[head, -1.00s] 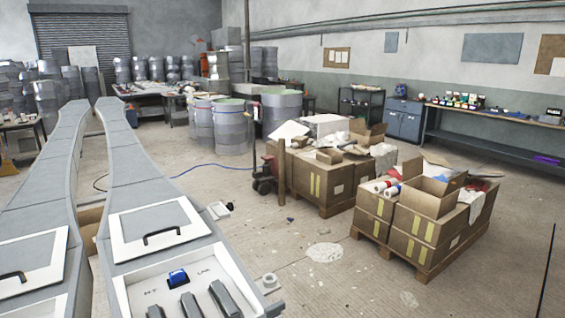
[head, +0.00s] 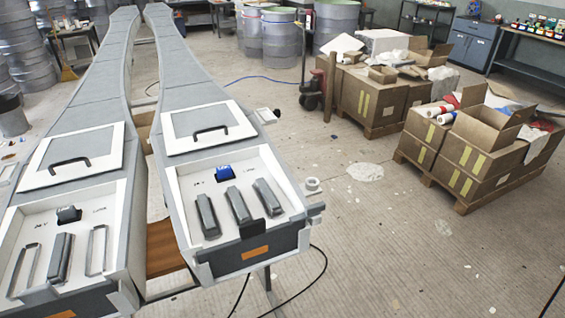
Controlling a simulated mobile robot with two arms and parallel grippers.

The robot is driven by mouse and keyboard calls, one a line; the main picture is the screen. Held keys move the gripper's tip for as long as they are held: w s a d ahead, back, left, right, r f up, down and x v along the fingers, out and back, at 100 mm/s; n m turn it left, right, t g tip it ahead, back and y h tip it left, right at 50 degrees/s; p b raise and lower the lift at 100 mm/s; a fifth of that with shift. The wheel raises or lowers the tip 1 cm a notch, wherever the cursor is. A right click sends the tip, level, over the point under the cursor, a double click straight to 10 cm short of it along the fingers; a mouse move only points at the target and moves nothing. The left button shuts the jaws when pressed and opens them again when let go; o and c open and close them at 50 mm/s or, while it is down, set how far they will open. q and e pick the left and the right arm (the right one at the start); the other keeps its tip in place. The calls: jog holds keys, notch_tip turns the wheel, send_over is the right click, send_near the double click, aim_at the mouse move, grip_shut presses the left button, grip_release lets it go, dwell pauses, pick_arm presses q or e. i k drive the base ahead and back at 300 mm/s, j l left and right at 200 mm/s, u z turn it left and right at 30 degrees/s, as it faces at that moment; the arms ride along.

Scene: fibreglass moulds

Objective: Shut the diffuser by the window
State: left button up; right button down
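I see no diffuser and no window that I can make out in the head view. Neither of my grippers is in view. Two long grey moulds stretch away from the front left, side by side. The right mould (head: 178,70) has a white hatch panel with a black handle (head: 211,133), lying flat. The left mould (head: 85,92) has a similar white panel with a black handle (head: 69,164). Each near end has an open white recess with several grey bars or slots and a small switch; the right recess's switch (head: 224,172) is blue.
Cardboard boxes on pallets stand at the right (head: 468,150) and behind (head: 372,95). A red pallet jack (head: 316,88) and metal drums (head: 279,36) are further back. A workbench (head: 533,66) lines the far right. Black cables (head: 318,272) lie by the right mould.

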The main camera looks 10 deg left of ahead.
aim_at(65, 157)
jog(key=u, duration=1.65)
jog(key=j+z, duration=0.2)
jog(key=k+j, duration=0.05)
jog(key=j, duration=0.05)
